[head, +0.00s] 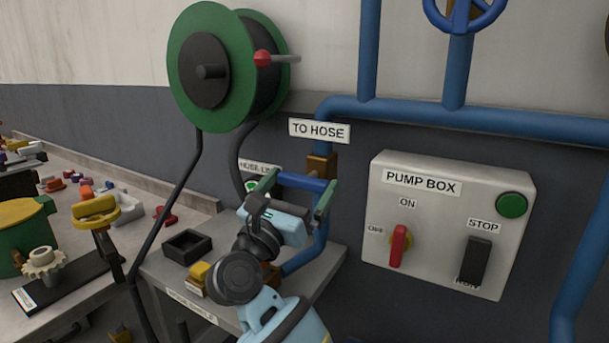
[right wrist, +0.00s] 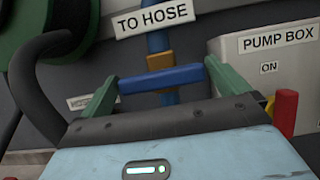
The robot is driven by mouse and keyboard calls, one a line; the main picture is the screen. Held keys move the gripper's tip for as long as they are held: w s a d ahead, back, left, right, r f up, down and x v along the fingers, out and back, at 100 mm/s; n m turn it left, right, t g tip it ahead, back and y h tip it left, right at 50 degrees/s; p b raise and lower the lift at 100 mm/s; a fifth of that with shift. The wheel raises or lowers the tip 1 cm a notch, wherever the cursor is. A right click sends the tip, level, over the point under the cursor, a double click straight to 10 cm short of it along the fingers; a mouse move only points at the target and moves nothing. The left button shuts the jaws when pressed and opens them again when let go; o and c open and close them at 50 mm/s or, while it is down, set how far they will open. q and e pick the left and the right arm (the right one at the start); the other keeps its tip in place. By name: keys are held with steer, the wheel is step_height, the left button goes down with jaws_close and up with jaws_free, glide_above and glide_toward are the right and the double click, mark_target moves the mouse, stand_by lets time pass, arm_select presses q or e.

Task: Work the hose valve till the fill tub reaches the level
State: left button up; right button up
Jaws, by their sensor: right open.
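The hose valve shows as a blue lever bar (head: 302,181) at a brass fitting (head: 321,167) on the blue pipe under the TO HOSE sign. The bar lies roughly level; it also shows in the right wrist view (right wrist: 162,79). My right gripper (head: 295,190) is open, its green fingers spread toward the two ends of the bar. In the right wrist view the bar spans the gap between the fingers (right wrist: 160,90). Whether either finger touches it, I cannot tell. I cannot make out the fill tub or its level. My left gripper is out of view.
A green hose reel (head: 210,70) with a red-knobbed crank hangs above, its hose dropping left. The pump box (head: 450,220) is right, with a red switch (head: 399,246) and green button (head: 511,205). A grey bench (head: 205,262) with a black tray (head: 187,246) lies below. A cluttered table stands left.

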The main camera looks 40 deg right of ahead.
steer(key=shift+x, duration=0.8)
steer(key=shift+w+d+r, duration=0.1)
steer(key=shift+d, duration=0.05)
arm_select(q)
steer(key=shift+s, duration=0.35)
